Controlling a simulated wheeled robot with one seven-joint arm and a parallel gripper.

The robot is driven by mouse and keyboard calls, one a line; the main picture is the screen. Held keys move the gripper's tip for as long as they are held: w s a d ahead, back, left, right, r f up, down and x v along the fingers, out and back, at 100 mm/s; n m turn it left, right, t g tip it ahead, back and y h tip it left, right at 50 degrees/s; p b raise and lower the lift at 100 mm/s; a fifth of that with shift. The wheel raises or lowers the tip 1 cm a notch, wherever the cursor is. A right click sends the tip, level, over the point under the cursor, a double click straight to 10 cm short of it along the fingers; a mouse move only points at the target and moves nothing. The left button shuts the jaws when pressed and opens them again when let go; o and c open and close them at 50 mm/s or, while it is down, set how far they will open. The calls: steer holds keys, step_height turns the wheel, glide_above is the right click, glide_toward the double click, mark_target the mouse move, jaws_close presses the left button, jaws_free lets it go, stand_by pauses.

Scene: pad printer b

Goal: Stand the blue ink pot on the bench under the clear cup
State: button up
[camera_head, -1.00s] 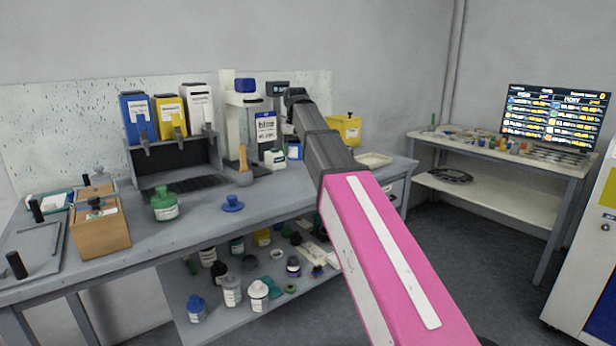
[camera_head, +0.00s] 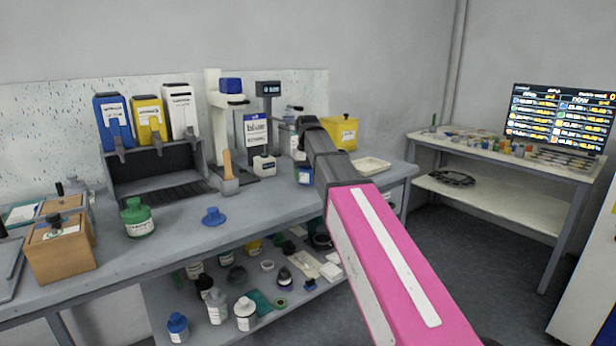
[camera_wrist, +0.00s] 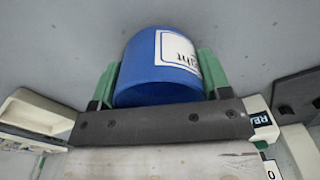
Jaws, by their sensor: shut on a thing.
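My gripper (camera_wrist: 160,78) is shut on the blue ink pot (camera_wrist: 150,65), with a green finger on each side of it. The pot has a white label with dark print, seen partly in the wrist view. In the head view the pot (camera_head: 305,175) shows as a small blue shape with a pale label, beside my dark forearm. It is over the right part of the bench (camera_head: 180,230), and I cannot tell whether it touches the top. My gripper is mostly hidden there. I cannot make out the clear cup for certain.
A white bottle (camera_head: 264,165) and a wooden-handled tool (camera_head: 228,175) stand left of the pot. A yellow bin (camera_head: 341,133) and a pale tray (camera_head: 371,166) are at the right. A blue lid (camera_head: 213,216) and a green pot (camera_head: 137,218) stand nearer. Bare bench lies between.

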steer(key=shift+f, duration=0.45)
steer(key=shift+f, duration=0.1)
steer(key=o, duration=1.1)
